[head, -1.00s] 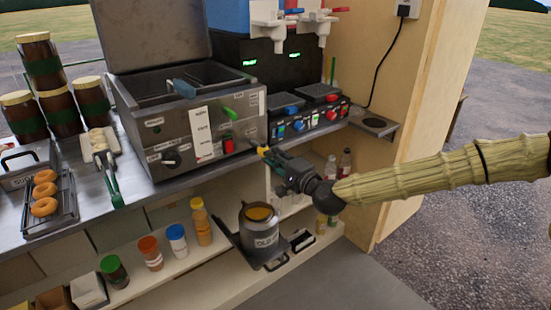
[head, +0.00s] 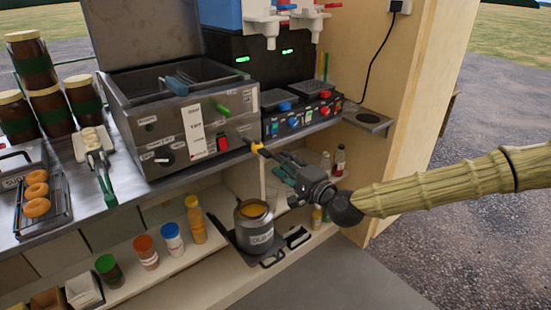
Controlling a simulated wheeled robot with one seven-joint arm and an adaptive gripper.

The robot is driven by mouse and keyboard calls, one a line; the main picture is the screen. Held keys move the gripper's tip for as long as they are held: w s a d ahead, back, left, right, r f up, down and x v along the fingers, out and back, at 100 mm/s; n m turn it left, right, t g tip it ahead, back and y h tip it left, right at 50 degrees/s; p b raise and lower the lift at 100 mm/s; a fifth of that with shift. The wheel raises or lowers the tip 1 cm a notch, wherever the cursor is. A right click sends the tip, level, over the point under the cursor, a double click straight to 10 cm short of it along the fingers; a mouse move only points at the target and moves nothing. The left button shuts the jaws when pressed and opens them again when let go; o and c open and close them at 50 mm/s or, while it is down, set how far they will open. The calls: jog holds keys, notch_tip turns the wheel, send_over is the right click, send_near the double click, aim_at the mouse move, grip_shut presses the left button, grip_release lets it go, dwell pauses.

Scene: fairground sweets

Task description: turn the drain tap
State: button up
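The drain tap (head: 247,141) appears as a short dark spout low on the right of the steel fryer's front (head: 165,150). A yellow part (head: 257,148) shows at its outer end, right at my gripper's tip. My dark gripper (head: 270,154) reaches in from the right, its fingers at or very near that yellow part. I cannot tell whether they touch it or how far apart they are. A metal pot (head: 262,239) with a partly legible label and yellow contents stands below on a dark tray (head: 235,238).
Bottles (head: 196,220) and jars (head: 146,252) line the lower shelf. A wooden wall (head: 400,100) stands right, with open ground beyond.

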jog(key=shift+v, duration=2.55)
jog(key=shift+f, duration=0.1)
jog(key=s+a+f+n+g+h, duration=0.1)
jog(key=s+a+f+g, duration=0.15)
jog(key=f, duration=0.35)
jog(key=s+a+f+n+g, duration=0.1)
jog(key=s+f, duration=0.3)
jog(key=f, duration=0.3)
jog(key=s+a+f+n+g+h, duration=0.1)
jog(key=s+a+f+g, duration=0.15)
jog(key=f, duration=0.35)
jog(key=s+d+f+n+g+h, duration=0.1)
jog(key=s+d+f+n+g, duration=0.1)
jog(key=s+f, duration=0.6)
jog(key=s+d+f+n+g+h, duration=0.1)
jog(key=s+d+f+g+h, duration=0.1)
jog(key=s+f, duration=0.65)
jog(key=s+d+f+n+g+h, duration=0.2)
jog(key=s+d+f+h, duration=0.15)
jog(key=s+d, duration=0.45)
jog(key=s+d+f+n+g+h, duration=0.25)
jog(key=s+d+f, duration=0.25)
jog(key=s+d, duration=0.3)
notch_tip(320, 180, up, 12)
jog(key=p, duration=1.2)
jog(key=shift+d, duration=0.35)
